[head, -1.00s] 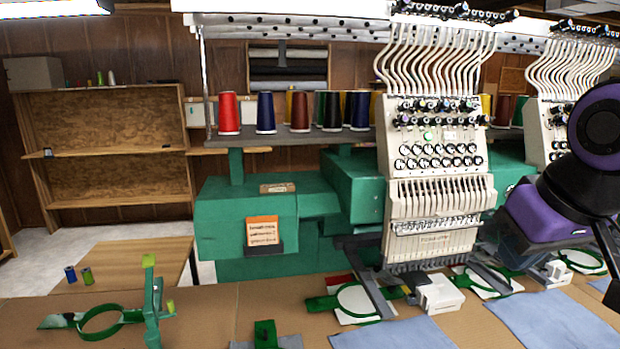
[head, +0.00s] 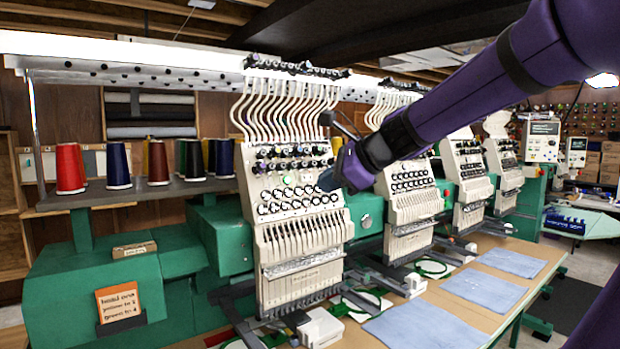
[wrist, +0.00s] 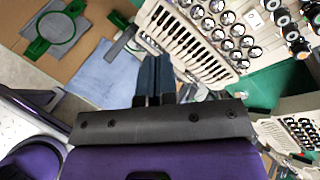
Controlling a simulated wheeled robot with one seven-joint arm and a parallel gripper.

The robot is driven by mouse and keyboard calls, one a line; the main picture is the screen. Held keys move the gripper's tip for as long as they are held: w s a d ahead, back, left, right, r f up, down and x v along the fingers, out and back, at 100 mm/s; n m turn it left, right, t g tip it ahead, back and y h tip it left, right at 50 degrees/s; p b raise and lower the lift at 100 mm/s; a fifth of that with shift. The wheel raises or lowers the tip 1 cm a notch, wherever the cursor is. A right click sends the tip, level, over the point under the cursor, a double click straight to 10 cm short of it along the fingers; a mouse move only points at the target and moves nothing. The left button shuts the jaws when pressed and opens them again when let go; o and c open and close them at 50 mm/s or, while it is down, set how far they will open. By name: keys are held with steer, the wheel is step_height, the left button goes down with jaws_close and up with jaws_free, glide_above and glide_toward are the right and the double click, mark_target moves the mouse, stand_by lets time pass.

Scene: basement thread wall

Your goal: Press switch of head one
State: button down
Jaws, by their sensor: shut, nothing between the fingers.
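Head one (head: 290,205) is the cream needle head at the left end of the row, beside an orange note (head: 120,305) that reads "head one" on its top line. Its panel carries rows of round dials with a small pale spot (head: 305,178) above them; I cannot tell if this is the switch. My gripper (head: 328,180) shows in the head view at the right edge of this panel, its fingers close together; contact cannot be told. In the wrist view the shut, dark blue fingers (wrist: 153,75) are empty, with a dial panel (wrist: 225,30) to their upper right.
More needle heads (head: 412,195) stand to the right, close to my arm. Thread cones (head: 69,168) stand on the shelf at left. Blue cloths (head: 412,322) and green hoops (head: 434,268) lie along the table below. A green hoop also shows in the wrist view (wrist: 72,28).

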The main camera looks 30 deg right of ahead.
mark_target(309, 178)
steer(key=w+d+r+m+t+h, duration=0.2)
steer(key=w+d+m, duration=0.3)
steer(key=d+m, duration=0.5)
steer(key=shift+w+r+t, duration=0.3)
steer(key=shift+r+t, duration=0.1)
steer(key=x, duration=1.4)
steer(key=shift+w+a+f, duration=0.1)
steer(key=shift+w+a, duration=0.05)
steer(key=shift+w, duration=0.05)
steer(key=shift+s+d, duration=0.1)
steer(key=shift+d, duration=0.8)
